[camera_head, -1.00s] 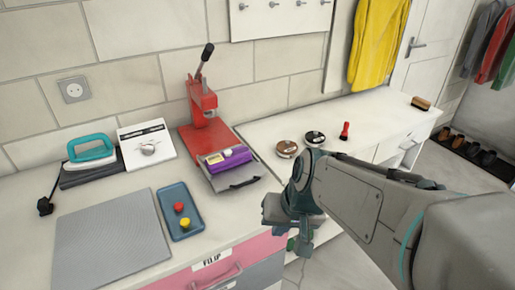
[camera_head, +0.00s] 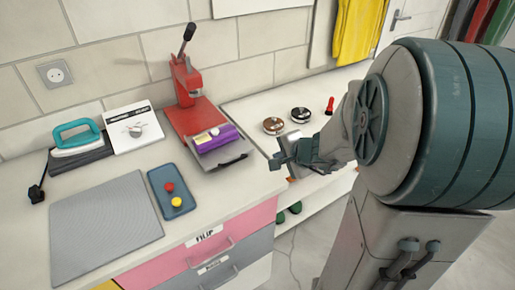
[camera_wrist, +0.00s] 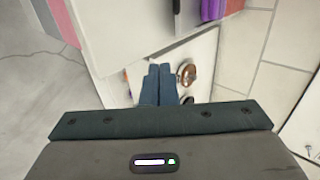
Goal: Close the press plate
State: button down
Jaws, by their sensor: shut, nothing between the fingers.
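The red press (camera_head: 187,85) stands on the counter against the wall, its black-knobbed lever (camera_head: 187,38) raised. At its front, a grey plate (camera_head: 239,152) with a dark front handle (camera_head: 233,161) sticks out toward the counter edge. A purple block (camera_head: 214,142) with pale yellow and whitish parts on top rests on this plate. My gripper (camera_head: 279,160) is to the right of the plate, apart from it, near the counter's front edge. In the wrist view my fingers (camera_wrist: 158,70) are together and empty, and part of the purple block (camera_wrist: 213,9) shows at the top.
Brown (camera_head: 273,125) and black (camera_head: 300,114) round tins and a red item (camera_head: 329,105) lie on the lower counter behind my gripper. A blue tray (camera_head: 172,191) with red and yellow knobs, a grey mat (camera_head: 105,225) and an iron (camera_head: 77,138) are left. Drawers (camera_head: 225,240) face the front.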

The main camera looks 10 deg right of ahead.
jog(key=b+x, duration=0.2)
jog(key=x, duration=0.7)
jog(key=shift+a+f, duration=0.1)
jog(key=shift+f, duration=0.05)
jog(key=w, duration=0.1)
jog(key=w+a+p, duration=0.1)
jog(key=w, duration=0.1)
jog(key=shift+r+p, duration=0.25)
jog(key=shift+p, duration=0.05)
jog(key=shift+w+f, duration=0.1)
jog(key=shift+w, duration=0.3)
jog(key=shift+a, duration=0.1)
